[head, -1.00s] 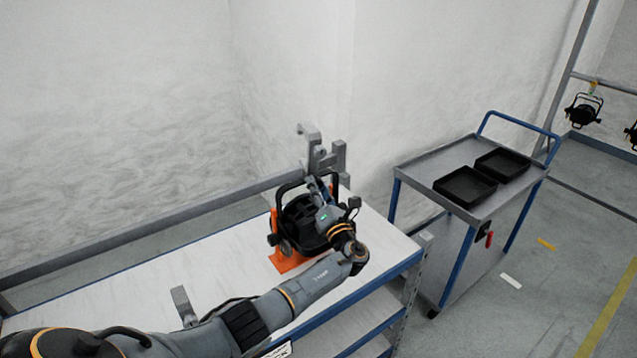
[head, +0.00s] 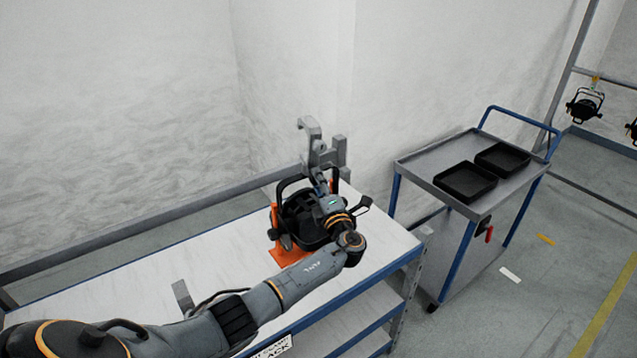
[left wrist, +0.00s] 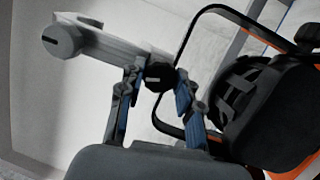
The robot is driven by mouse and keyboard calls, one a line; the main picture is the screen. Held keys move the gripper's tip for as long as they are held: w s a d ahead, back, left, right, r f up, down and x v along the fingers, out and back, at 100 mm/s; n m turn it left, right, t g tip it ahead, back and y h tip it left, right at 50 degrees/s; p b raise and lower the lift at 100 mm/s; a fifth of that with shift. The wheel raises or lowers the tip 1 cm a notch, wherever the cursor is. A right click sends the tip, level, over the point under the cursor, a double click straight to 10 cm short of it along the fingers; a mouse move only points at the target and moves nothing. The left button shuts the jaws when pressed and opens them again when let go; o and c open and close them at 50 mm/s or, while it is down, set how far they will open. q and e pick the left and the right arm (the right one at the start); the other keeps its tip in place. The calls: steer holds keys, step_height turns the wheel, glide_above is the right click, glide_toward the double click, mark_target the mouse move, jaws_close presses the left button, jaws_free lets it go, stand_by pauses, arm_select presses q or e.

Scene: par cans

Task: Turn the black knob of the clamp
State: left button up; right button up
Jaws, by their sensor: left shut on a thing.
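The grey clamp (head: 322,152) stands up above the black par can (head: 300,214) on the workbench; its hook is at the top left. My right gripper is not in view.
The par can sits on an orange stand (head: 287,254), and its black yoke (left wrist: 185,45) passes close to my left fingers. A grey bracket (head: 183,296) stands on the white bench top (head: 130,285). A cart (head: 425,172) with two black trays (head: 465,181) stands at right.

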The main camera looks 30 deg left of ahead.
arm_select(q)
steer(key=shift+f, duration=0.1)
stand_by(0.5)
steer(key=o, duration=1.2)
steer(key=shift+c, duration=0.2)
steer(key=shift+d, duration=0.1)
steer(key=v, duration=1.2)
